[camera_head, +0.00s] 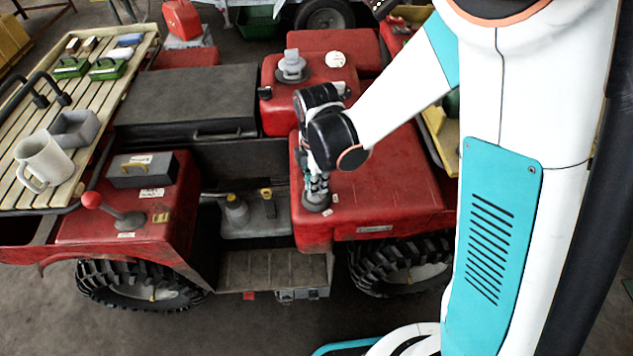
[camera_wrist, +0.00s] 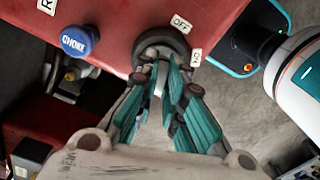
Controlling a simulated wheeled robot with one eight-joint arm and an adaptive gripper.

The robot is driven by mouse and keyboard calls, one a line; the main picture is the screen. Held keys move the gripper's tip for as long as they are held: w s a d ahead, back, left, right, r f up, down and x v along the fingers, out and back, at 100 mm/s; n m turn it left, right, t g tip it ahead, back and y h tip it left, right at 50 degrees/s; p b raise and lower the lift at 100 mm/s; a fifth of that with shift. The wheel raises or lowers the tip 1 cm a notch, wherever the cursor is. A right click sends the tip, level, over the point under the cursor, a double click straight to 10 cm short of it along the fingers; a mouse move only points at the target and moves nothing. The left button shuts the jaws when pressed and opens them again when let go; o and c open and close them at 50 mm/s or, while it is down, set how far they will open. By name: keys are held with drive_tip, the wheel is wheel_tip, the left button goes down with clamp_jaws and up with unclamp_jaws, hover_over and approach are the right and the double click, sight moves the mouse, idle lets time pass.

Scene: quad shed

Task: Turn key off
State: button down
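The key switch is a round dark base (camera_wrist: 162,42) on the red body panel in the wrist view, with an OFF label (camera_wrist: 181,23) and an ON label (camera_wrist: 196,57) beside its rim. A pale grey piece, which looks like the key (camera_wrist: 160,78), shows between my fingertips. My gripper (camera_wrist: 163,72) has its teal fingers drawn close together on this piece. In the head view my gripper (camera_head: 317,188) points down onto the switch base (camera_head: 316,207) at the front left corner of the red fender. The fingers largely hide the key, so its angle is unclear.
A blue CHOKE knob (camera_wrist: 77,41) stands left of the switch. In the head view, a red-balled lever (camera_head: 92,200) and grey box (camera_head: 142,170) are on the left fender. A slatted rack (camera_head: 105,75) holds a mug (camera_head: 43,160).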

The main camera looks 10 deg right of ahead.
drive_tip(key=shift+f+n+b, duration=0.1)
drive_tip(key=shift+n+b, duration=0.3)
drive_tip(key=shift+n, duration=2)
